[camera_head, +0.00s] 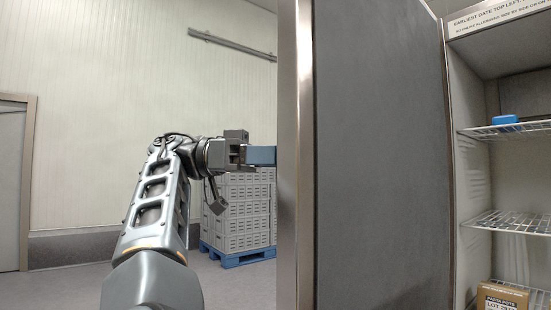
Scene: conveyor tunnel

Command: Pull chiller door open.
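The chiller door (380,150) stands open in the head view, its dark grey face turned towards me and its metal edge (296,150) upright near the middle. The chiller interior (475,175) shows to its right. My arm reaches up from the bottom left, and my gripper (240,152) is at the left side of the door edge. A blue-grey block (262,155) lies between the gripper body and the door edge; I cannot tell whether it is a finger or part of the handle. The door hides the far side, so the fingertips and any grip are unclear.
Wire shelves (510,222) inside the chiller hold a blue item (504,120) up high and a cardboard box (502,298) low down. Stacked grey crates (238,225) stand on a blue pallet (232,256) behind my gripper. Floor at the left (70,285) is clear.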

